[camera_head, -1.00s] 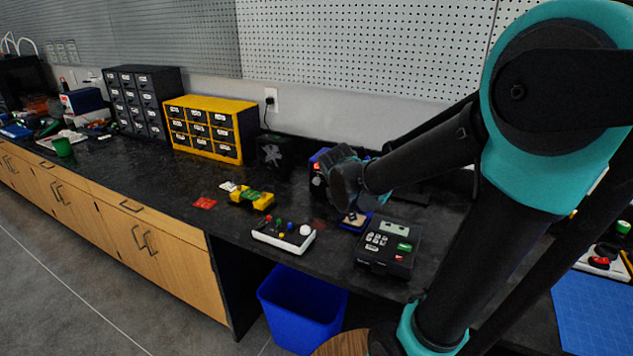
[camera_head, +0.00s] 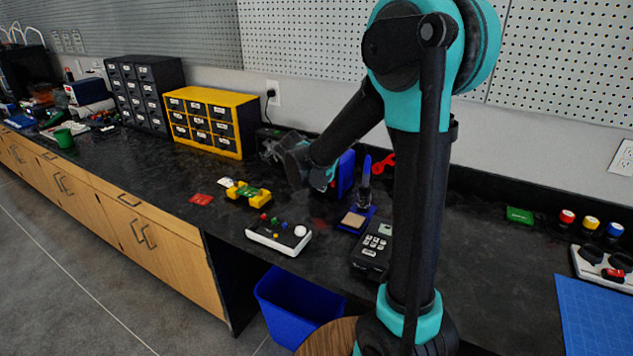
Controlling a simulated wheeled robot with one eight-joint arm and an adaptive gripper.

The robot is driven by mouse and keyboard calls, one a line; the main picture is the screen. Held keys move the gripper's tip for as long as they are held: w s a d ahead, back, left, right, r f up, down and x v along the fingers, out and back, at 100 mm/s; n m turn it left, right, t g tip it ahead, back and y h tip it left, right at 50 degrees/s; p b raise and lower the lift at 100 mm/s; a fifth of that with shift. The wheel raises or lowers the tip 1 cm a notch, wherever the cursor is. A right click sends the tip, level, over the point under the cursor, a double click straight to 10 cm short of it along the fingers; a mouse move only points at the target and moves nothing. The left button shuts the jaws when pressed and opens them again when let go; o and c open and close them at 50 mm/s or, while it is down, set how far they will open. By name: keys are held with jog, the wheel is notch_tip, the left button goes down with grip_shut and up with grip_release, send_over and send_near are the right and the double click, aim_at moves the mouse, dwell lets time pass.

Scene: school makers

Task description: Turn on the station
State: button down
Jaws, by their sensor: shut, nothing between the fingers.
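The soldering station (camera_head: 346,174) is a blue box standing on the black counter, partly hidden behind my wrist; its front face and any switch are hidden. Just right of it a blue-handled iron (camera_head: 366,172) stands upright in a holder. The blue holder base with a tan pad (camera_head: 354,220) lies in front. My gripper (camera_head: 272,150) is to the left of the station, in front of the dark fan box, and apart from the station as far as I can tell. Its fingers are small and dark here; they look shut with nothing held.
A white control panel (camera_head: 278,236) with coloured knobs and a black keypad device (camera_head: 371,252) sit near the front edge. A yellow drawer cabinet (camera_head: 212,122) stands behind left. A yellow-green block (camera_head: 248,194) lies left. A blue bin (camera_head: 300,308) stands below the counter.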

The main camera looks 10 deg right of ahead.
aim_at(333, 183)
jog(key=w+d+f, duration=0.2)
jog(key=w, duration=0.1)
jog(key=shift+w+d+f, duration=0.25)
jog(key=shift+d+f, duration=0.05)
jog(key=shift+w+d+f, duration=0.1)
jog(key=shift+w+d, duration=0.3)
jog(key=shift+w, duration=0.2)
jog(key=shift+w+d+f, duration=0.15)
jog(key=shift+w+f, duration=0.05)
jog(key=shift+f, duration=0.2)
jog(key=shift+r, duration=0.1)
